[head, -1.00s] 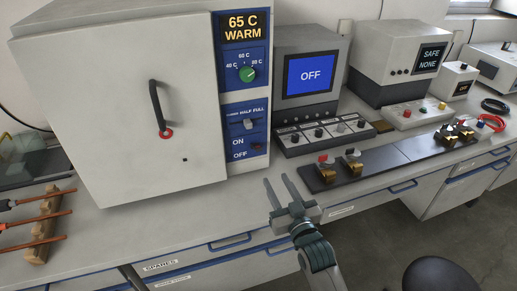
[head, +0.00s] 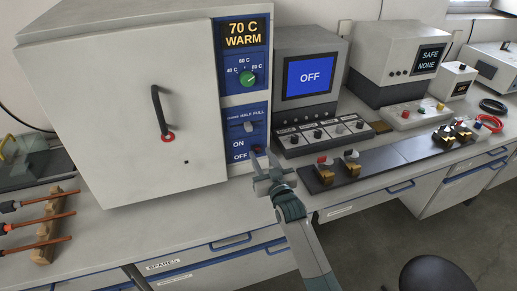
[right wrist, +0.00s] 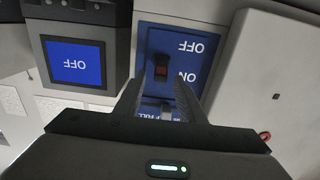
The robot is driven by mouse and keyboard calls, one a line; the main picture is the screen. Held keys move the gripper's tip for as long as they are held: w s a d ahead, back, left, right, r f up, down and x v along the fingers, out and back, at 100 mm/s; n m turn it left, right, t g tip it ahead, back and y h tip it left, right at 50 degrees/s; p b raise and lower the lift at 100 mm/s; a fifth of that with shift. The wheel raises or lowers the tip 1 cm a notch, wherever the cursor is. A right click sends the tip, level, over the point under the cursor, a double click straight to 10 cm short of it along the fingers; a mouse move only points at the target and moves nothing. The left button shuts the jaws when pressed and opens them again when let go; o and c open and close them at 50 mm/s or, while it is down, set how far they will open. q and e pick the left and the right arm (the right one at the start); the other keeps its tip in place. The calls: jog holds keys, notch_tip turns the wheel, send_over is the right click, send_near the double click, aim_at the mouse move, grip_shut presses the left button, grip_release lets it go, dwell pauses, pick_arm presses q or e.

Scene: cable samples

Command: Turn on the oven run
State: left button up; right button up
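The oven (head: 120,110) is a large white box with a shut door on the left in the head view. Its blue panel has a display (head: 243,34) reading "70 C WARM", a green knob (head: 247,78) and a slider (head: 249,127) marked half and full. Below is a small dark switch with a red face beside ON and OFF; it shows clearly in the right wrist view (right wrist: 161,69). My right gripper (head: 262,156) is open and empty in front of the lower panel. In the wrist view its fingers (right wrist: 159,80) stand either side of the switch; contact cannot be told.
To the right stands a grey unit with a blue "OFF" screen (head: 310,76) and a row of knobs. A black strip (head: 385,160) with brass clamps lies along the bench. Rods rest on a wooden rack (head: 43,235) at left. Bench front by the oven is clear.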

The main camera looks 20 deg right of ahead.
aim_at(259, 152)
jog(key=shift+w+a, duration=0.1)
jog(key=shift+w, duration=1.65)
grip_shut()
